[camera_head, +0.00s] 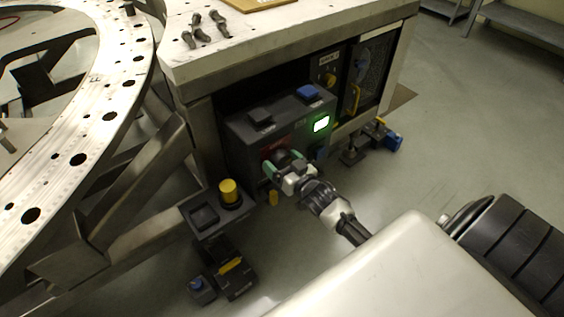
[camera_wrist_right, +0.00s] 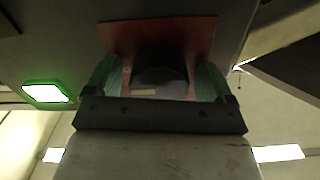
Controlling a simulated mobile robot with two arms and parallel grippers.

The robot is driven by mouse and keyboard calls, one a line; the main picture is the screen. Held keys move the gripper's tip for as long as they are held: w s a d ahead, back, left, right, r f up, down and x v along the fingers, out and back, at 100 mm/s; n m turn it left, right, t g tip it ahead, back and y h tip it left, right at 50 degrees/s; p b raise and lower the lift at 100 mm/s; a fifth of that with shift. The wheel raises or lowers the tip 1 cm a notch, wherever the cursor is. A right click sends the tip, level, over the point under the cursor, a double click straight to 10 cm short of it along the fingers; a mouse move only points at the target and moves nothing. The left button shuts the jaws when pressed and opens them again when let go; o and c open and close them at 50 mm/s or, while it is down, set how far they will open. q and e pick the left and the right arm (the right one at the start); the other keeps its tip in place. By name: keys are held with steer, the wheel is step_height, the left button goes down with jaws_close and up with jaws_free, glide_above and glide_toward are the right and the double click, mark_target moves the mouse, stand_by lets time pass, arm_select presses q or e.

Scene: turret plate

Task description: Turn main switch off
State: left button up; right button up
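The main switch is a dark knob (camera_wrist_right: 160,68) on a red plate (camera_wrist_right: 201,32) on the front of a grey control box. In the head view the red plate (camera_head: 268,147) shows only partly behind my right gripper (camera_head: 281,168). In the right wrist view, the green-padded fingers of my right gripper (camera_wrist_right: 158,84) stand on either side of the knob. Narrow reddish gaps show between the knob and the pads, so the fingers look open around it. A green light (camera_head: 321,124) is lit on the box, right of the switch. My left gripper is not in view.
The control box (camera_head: 240,137) sits under a metal workbench (camera_head: 270,35) with black bolts on top. A pedestal with a yellow button (camera_head: 230,192) stands close to the left of my gripper. A large perforated ring (camera_head: 110,110) fills the left.

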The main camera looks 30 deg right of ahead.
steer(key=c, duration=0.8)
